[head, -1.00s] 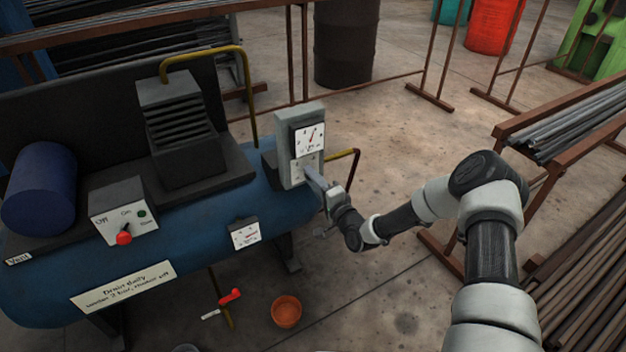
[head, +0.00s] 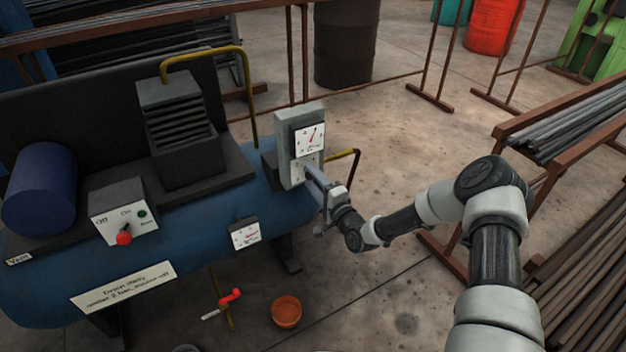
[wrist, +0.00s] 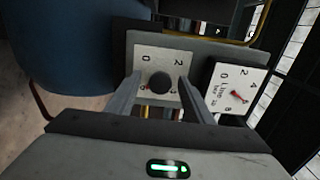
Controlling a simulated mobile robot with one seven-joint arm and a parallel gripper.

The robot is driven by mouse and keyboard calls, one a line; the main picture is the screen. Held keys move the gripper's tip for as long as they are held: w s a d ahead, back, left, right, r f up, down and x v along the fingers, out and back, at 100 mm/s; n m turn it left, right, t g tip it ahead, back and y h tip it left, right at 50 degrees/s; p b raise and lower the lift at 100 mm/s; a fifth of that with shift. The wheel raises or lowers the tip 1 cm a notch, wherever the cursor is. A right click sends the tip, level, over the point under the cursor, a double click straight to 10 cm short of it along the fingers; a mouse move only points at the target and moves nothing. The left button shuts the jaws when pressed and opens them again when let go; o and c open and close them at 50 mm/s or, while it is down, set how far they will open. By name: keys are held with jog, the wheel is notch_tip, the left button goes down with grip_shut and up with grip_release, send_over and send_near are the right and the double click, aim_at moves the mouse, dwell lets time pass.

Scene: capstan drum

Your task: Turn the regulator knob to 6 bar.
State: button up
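The regulator knob (wrist: 160,83) is a dark round knob on a white scale plate (wrist: 150,60), where a 0 and a 2 can be read; other marks are hidden by my fingers. My gripper (wrist: 157,90) has its two fingers on either side of the knob, with slim gaps, apart from it. In the head view my gripper (head: 314,175) reaches the grey regulator panel (head: 285,150) and hides the knob. Above the knob in that view, a white line gauge (head: 310,138) has a red needle pointing up and slightly right. The gauge also shows in the wrist view (wrist: 232,92).
A bent pipe (head: 345,155) sticks out right of the panel. An orange pot (head: 287,311) stands on the floor. Steel racks (head: 560,150) stand to the right.

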jog(key=p+v, duration=0.3)
jog(key=v, duration=1.4)
jog(key=shift+d, duration=0.2)
jog(key=shift+s, duration=0.1)
